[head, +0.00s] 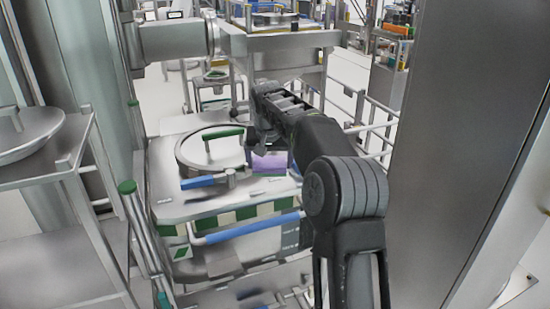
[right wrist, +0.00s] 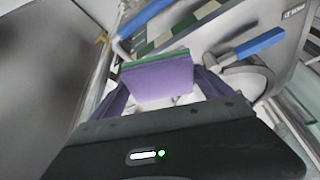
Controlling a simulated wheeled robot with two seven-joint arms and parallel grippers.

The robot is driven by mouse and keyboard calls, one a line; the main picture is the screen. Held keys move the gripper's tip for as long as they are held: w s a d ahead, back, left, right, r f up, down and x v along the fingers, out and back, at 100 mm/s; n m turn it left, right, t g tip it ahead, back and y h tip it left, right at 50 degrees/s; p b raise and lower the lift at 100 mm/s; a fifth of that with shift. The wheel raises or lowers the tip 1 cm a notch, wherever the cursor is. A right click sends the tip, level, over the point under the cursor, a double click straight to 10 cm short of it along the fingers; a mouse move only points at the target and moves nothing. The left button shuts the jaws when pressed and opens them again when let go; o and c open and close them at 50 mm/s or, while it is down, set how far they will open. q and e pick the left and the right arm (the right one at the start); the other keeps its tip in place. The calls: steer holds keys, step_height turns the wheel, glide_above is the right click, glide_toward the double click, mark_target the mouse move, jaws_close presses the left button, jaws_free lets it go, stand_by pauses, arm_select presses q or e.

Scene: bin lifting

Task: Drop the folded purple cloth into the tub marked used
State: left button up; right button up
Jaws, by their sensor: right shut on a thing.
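The folded purple cloth (head: 271,164) is a small flat block in the head view, with a green layer along its edge in the right wrist view (right wrist: 160,82). My right gripper (head: 262,146) is shut on it and holds it above the right part of a steel unit (head: 190,212); the right wrist view shows the cloth between its fingers (right wrist: 158,95). The unit has a green and white checked band and a dark mark too small to read. I cannot make out a tub marked used. My left gripper is not in view.
A round steel lid (head: 196,153) with a green handle lies on the unit, beside a blue handle (head: 200,181). A blue bar (head: 247,229) runs along its front. A steel rack (head: 60,185) stands left, and a wide grey panel (head: 440,150) stands close on the right.

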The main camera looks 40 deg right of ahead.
mark_target(258, 166)
steer(key=shift+n, duration=0.6)
steer(key=w+a+f, duration=0.1)
steer(key=a+f, duration=0.1)
steer(key=shift+w+a+f, duration=0.4)
steer(key=a+f+n+y+b, duration=0.1)
steer(key=a+f+n, duration=0.25)
steer(key=a, duration=0.45)
steer(key=a+f+n+y+b, duration=0.1)
steer(key=a+f+n+y, duration=0.15)
steer(key=a+f, duration=0.4)
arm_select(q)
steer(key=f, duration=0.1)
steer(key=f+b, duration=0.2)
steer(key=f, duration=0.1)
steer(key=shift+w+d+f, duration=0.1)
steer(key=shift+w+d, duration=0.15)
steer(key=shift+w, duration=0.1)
arm_select(e)
steer(key=s+a+f+n+y, duration=0.1)
steer(key=s+a+n, duration=0.3)
steer(key=a, duration=0.4)
steer(key=s+a+f+n+y, duration=0.1)
steer(key=s+a+f+n, duration=0.2)
steer(key=a, duration=0.6)
steer(key=s+a+f+n+g+y, duration=0.1)
steer(key=s+a+f+n, duration=0.2)
steer(key=s+a, duration=0.4)
steer(key=shift+a+f+n, duration=0.25)
steer(key=shift+a+n, duration=0.45)
steer(key=shift+n, duration=0.1)
